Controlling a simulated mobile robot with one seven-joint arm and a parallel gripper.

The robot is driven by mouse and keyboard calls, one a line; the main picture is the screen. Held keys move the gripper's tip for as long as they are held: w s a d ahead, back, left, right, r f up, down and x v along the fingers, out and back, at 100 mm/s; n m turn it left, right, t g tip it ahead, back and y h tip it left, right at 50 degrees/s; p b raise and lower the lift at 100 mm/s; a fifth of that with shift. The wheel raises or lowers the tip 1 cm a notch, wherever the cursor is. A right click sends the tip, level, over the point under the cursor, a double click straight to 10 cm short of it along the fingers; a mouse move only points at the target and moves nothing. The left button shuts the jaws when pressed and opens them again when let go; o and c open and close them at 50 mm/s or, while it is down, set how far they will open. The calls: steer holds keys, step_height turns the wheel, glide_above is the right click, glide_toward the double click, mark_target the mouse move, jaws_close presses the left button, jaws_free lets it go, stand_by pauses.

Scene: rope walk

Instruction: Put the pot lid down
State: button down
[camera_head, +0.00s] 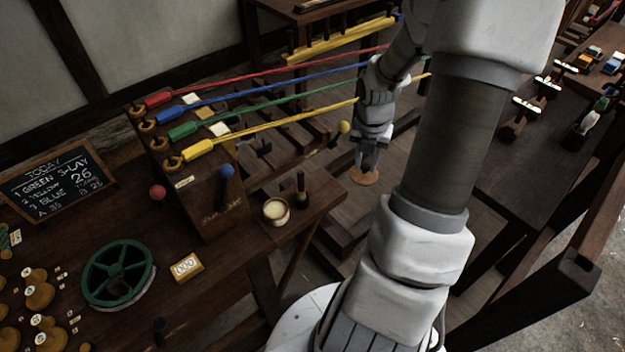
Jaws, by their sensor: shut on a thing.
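The pot lid (363,178) is a small, flat, brown-orange disc. My gripper (367,160) points down and is shut on the lid's top. The lid hangs in the air to the right of the workbench's corner, apart from any surface, with dark floor and beams behind it. A small round pot (276,211) with pale contents stands uncovered on the bench corner, to the left of my gripper. The exact height of the lid over the bench is hard to tell.
A dark stick-like tool (301,188) stands beside the pot. A wooden rope stand (205,195) with coloured ropes rises behind. A green wheel (118,273), a number block (186,266) and a chalkboard (57,180) are on the bench (225,270). Bare bench top lies before the pot.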

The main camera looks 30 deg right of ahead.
steer(key=shift+d+f, duration=0.15)
steer(key=shift+d, duration=0.05)
steer(key=shift+w+f, duration=0.2)
steer(key=w+a+f+b, duration=0.1)
steer(key=w+a+f, duration=0.1)
steer(key=w, duration=0.1)
steer(key=w+a+f, duration=0.2)
steer(key=w, duration=0.1)
steer(key=w+a+f+b, duration=0.1)
steer(key=w+a+f, duration=0.1)
steer(key=w, duration=0.1)
steer(key=shift+w+a+f+b, duration=0.1)
steer(key=shift+w+f+b, duration=0.05)
steer(key=shift+f+b, duration=0.5)
steer(key=shift+f, duration=1.65)
steer(key=shift+f, duration=0.15)
steer(key=c, duration=0.7)
jaws_free()
steer(key=shift+o, duration=0.2)
